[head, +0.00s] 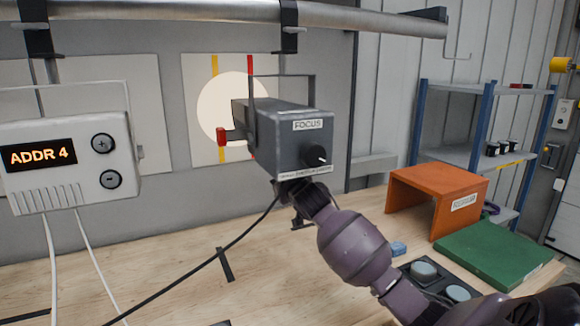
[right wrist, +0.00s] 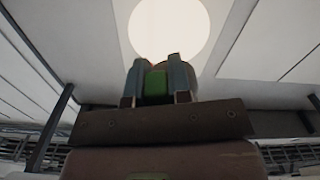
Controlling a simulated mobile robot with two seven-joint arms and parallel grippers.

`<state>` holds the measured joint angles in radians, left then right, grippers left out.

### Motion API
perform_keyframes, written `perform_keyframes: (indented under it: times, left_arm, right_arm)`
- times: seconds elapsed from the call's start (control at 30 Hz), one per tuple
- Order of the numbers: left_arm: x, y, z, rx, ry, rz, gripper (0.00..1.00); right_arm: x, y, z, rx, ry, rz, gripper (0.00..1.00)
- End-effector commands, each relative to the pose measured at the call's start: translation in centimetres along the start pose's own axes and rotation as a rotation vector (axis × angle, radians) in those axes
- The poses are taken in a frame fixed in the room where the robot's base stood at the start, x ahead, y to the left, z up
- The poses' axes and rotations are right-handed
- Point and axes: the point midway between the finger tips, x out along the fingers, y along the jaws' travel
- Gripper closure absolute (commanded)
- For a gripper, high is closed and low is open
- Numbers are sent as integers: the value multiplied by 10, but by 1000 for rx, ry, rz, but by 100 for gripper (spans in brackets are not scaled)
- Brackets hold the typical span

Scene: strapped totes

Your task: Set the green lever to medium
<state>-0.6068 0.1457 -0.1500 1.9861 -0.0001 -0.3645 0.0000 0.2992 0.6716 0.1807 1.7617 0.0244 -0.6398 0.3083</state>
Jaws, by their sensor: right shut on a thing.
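A grey lamp box (head: 290,135) hangs in a bracket from the overhead pipe, with a black knob (head: 316,155) marked FOCUS on its end and a red tab (head: 222,136) on its left. My right arm reaches up under the box, which hides the gripper in the head view. In the right wrist view my right gripper (right wrist: 155,74) is shut on a small green block, which looks like the green lever's handle (right wrist: 155,88). The rest of the lever is hidden, and I see no medium mark. My left gripper is not in view.
A bright disc (head: 225,108) lights a wall panel with yellow and red stripes. A white ADDR 4 box (head: 68,190) hangs at left. An orange stand (head: 415,206), a green board (head: 500,258) and a black cable lie around the wooden table (head: 190,280).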

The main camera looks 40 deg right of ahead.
Motion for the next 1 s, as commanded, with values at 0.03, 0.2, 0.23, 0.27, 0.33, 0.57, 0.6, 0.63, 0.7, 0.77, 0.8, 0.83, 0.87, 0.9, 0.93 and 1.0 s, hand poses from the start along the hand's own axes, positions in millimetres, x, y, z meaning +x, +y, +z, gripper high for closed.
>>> perform_keyframes:
  times: [0.03,0.2,0.23,0.27,0.33,0.57,0.6,0.63,0.7,0.77,0.8,0.83,0.87,0.9,0.93,1.0]
  left_arm:
    - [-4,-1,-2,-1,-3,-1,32]
    - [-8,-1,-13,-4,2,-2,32]
    - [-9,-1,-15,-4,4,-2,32]
    - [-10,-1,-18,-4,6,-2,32]
    - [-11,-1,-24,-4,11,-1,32]
    - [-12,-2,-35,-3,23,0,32]
    - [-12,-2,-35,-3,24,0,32]
    - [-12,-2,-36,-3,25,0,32]
    - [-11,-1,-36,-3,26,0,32]
    - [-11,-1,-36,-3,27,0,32]
    - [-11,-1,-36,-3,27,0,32]
    - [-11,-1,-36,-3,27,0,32]
    - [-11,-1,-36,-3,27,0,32]
    - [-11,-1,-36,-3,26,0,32]
    - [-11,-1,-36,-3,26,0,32]
    - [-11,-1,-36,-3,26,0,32]
  right_arm:
    - [0,-3,-6,35,5,1,100]
    - [0,-17,-6,123,4,0,100]
    - [0,-19,-6,139,5,0,100]
    - [0,-21,-6,155,5,0,100]
    - [0,-27,-7,189,4,-1,100]
    - [0,-36,-6,254,2,0,100]
    - [0,-37,-6,257,1,0,100]
    - [0,-37,-5,258,1,0,100]
    - [0,-37,-5,258,1,0,100]
    - [0,-37,-5,257,1,0,100]
    - [0,-38,-4,257,0,0,100]
    - [0,-38,-4,257,0,0,100]
    - [0,-38,-4,257,0,0,100]
    - [0,-38,-4,257,0,-1,100]
    - [0,-38,-4,256,0,-1,77]
    - [0,-38,-4,256,-1,-1,66]
